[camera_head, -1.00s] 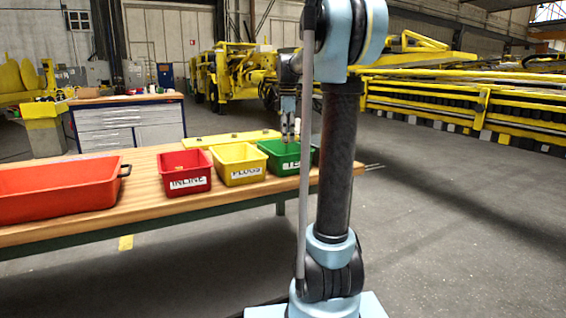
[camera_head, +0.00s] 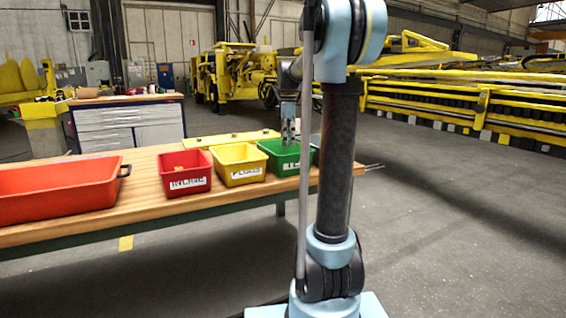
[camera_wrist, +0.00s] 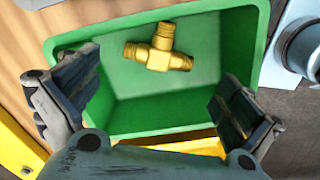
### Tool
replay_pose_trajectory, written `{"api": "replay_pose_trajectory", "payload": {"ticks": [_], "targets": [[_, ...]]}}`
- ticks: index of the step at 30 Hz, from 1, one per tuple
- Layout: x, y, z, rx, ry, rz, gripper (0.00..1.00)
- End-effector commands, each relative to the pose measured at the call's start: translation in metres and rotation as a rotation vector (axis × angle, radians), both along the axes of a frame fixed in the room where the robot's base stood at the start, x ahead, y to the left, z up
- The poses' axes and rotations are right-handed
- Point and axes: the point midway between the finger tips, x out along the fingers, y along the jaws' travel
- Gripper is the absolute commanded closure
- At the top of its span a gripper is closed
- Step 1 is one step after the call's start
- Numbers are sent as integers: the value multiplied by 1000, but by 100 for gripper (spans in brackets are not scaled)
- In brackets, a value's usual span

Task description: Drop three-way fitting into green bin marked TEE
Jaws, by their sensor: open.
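The brass three-way fitting (camera_wrist: 160,50) lies inside the green bin (camera_wrist: 125,117) in the wrist view, near the wall at the top of that picture. It is apart from both fingers. My gripper (camera_wrist: 150,98) is open, its two fingers spread on either side over the bin with nothing between them. In the head view my gripper (camera_head: 289,140) is above the green bin (camera_head: 279,162), pointing down. The bin's front label is partly hidden by my arm, and the fitting cannot be seen there.
The yellow bin (camera_head: 238,174) marked PLUGS stands left of the green bin, then the red INLINE bin (camera_head: 184,184) and a large red-orange tray (camera_head: 55,199). All stand on the wooden table (camera_head: 142,201). A grey cylindrical object (camera_wrist: 303,48) is close right of the green bin.

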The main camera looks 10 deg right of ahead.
Motion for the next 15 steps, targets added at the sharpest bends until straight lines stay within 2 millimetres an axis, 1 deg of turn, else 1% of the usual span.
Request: {"api": "replay_pose_trajectory", "payload": {"ticks": [5, 8, 11, 15], "targets": [[0, 0, 2, 0, 0, 0, 0], [0, 0, 10, 0, 0, 0, 0], [0, 0, 23, 0, 0, 0, 0], [1, 0, 49, 0, 0, 0, 0]]}}
